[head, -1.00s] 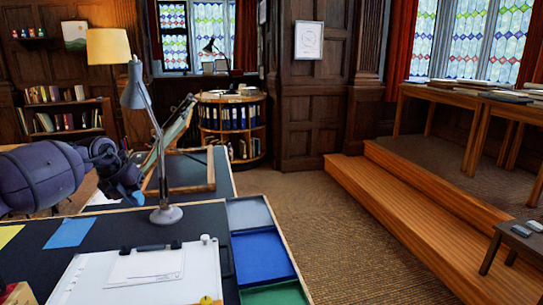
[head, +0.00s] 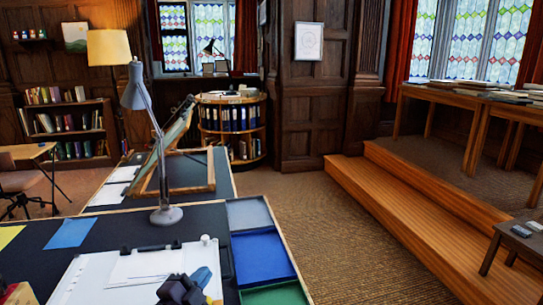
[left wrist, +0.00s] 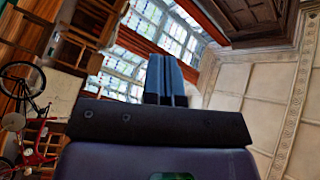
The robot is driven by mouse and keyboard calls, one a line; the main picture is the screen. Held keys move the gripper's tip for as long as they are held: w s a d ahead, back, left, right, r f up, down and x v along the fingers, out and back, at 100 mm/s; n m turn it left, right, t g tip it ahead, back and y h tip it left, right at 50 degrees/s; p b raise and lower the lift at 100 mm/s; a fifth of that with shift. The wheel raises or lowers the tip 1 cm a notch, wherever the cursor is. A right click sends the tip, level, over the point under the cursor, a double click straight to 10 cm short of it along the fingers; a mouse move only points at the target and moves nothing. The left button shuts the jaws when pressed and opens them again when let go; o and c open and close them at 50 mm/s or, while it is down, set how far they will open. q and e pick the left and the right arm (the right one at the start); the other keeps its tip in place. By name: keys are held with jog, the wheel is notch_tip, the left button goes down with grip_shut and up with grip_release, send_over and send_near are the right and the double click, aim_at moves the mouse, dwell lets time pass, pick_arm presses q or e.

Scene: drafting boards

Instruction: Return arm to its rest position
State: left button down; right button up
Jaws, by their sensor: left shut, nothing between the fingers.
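My left gripper (head: 198,279) shows at the bottom edge of the head view, over the lower part of the white drawing board (head: 206,258). Only its dark end and blue fingers are in the picture; the rest of the arm is out of it. In the left wrist view the blue fingers (left wrist: 165,80) lie together, shut and empty. That view looks up past them at windows and ceiling. My right gripper is not in view.
A desk lamp (head: 167,214) stands on the near desk behind the board. Blue, grey and green trays (head: 262,258) line the desk's right side. A tilted frame (head: 185,192) stands on the desk behind. The carpet right of the desks is clear up to the wooden steps (head: 420,215).

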pick_arm(q)
jog(key=s+a+f+n+g+y, duration=0.45)
jog(key=s+n, duration=0.25)
jog(key=s, duration=0.2)
jog(key=s+a+f+n+g+y, duration=0.3)
jog(key=s+a+f+n+y, duration=0.25)
jog(key=s, duration=0.35)
jog(key=s+a+f+n+g+h, duration=0.1)
jog(key=s+n+g, duration=0.15)
jog(key=s, duration=0.65)
jog(key=s+a+f+n+g+h, duration=0.15)
jog(key=s+g, duration=0.25)
jog(key=s, duration=0.5)
jog(key=w+f+t+b, duration=0.2)
jog(key=w+f+t, duration=0.1)
jog(key=f, duration=0.3)
jog(key=w+d+f+t+b, duration=0.1)
jog(key=w+f+t, duration=0.3)
jog(key=f, duration=0.3)
jog(key=shift+w+m+t+b, duration=0.3)
jog(key=shift+w+m+b, duration=0.05)
jog(key=shift+w, duration=0.25)
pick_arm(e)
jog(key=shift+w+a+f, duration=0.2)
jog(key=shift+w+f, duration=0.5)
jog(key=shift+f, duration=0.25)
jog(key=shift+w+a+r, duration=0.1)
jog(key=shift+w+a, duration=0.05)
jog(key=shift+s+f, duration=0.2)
